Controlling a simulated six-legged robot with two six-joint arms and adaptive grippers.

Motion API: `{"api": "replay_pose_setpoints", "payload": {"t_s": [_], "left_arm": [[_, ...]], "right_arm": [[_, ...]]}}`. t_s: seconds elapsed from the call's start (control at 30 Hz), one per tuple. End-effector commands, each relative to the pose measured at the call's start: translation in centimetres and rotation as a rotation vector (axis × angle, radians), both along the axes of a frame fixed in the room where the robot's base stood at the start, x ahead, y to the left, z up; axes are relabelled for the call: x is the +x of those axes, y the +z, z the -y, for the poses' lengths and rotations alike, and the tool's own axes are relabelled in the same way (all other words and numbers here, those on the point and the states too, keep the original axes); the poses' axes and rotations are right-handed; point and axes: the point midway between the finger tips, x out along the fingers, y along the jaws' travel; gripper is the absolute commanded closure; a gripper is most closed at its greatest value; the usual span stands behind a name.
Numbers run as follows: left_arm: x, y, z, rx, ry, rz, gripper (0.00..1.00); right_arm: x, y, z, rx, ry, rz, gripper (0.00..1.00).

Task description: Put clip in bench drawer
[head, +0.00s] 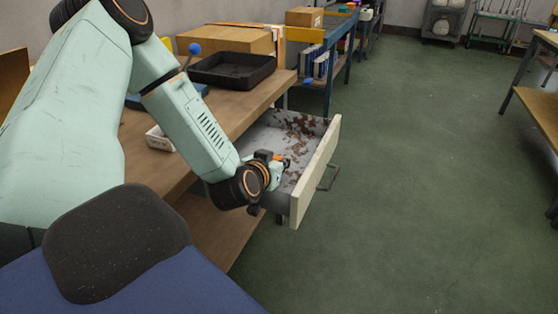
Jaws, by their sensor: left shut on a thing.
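The bench drawer (314,172) stands pulled out from the wooden bench (222,118), with a pale front and a handle on its right side. Its grey inside has reddish-brown flakes or stains towards the far end. My left gripper (284,163) is over the near part of the open drawer, pointing to the right. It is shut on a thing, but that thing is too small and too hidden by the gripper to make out. I cannot pick out the clip anywhere. My right gripper is not in view.
A black tray (232,70) and a cardboard box (225,40) are on the bench behind the drawer. A small white box (159,138) sits near the arm. The green floor (430,180) to the right is clear.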

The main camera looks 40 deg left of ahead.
Motion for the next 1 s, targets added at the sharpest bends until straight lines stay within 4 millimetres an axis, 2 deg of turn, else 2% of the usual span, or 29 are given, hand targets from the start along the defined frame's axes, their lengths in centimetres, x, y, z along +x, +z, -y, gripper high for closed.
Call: {"api": "replay_pose_setpoints", "payload": {"t_s": [0.3,0.33,0.6,0.87,1.0], "left_arm": [[-0.2,-1.0,0.1,-0.006,0.001,-0.009,0.95],[-0.2,-1.0,0.1,-0.007,0.000,-0.009,0.80],[-0.4,-1.2,0.1,-0.010,0.001,-0.017,0.59],[-0.5,-1.2,0.1,-0.012,0.002,-0.018,0.59],[-0.4,-0.4,0.1,-0.013,0.004,-0.017,0.59]], "right_arm": [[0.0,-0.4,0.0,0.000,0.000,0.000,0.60],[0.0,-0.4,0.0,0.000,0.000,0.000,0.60],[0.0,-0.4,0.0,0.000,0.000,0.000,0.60],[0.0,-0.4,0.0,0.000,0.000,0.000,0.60],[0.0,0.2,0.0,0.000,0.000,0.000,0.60]]}}
